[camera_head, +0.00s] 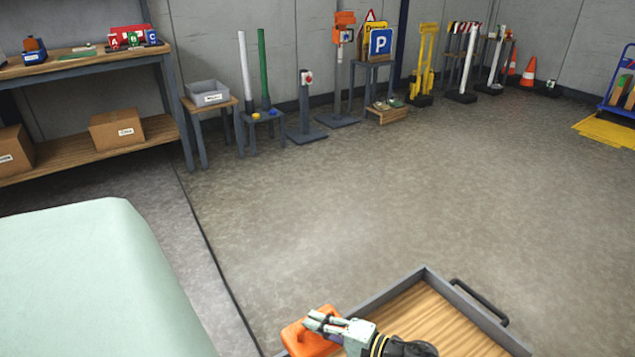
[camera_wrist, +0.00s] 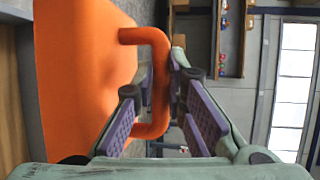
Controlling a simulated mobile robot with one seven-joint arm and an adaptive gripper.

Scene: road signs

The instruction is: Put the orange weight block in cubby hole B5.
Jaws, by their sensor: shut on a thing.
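The orange weight block (camera_head: 296,339) is at the bottom of the head view, at the left edge of a wood-floored tray. My gripper (camera_head: 318,320) is at its top. In the wrist view the block (camera_wrist: 75,85) fills the left side, and its bar handle (camera_wrist: 160,85) runs between the purple finger pads of my gripper (camera_wrist: 163,115). The gripper is shut on this handle. I cannot tell whether the block rests on the tray or hangs above it. No cubby hole marked B5 can be made out.
The tray (camera_head: 425,272) has a grey rim and a black handle (camera_head: 478,300). A pale green surface (camera_head: 90,270) lies at left. A workbench (camera_head: 85,65) with cartons below stands at back left. Stands, signs and cones line the back wall. The middle floor is clear.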

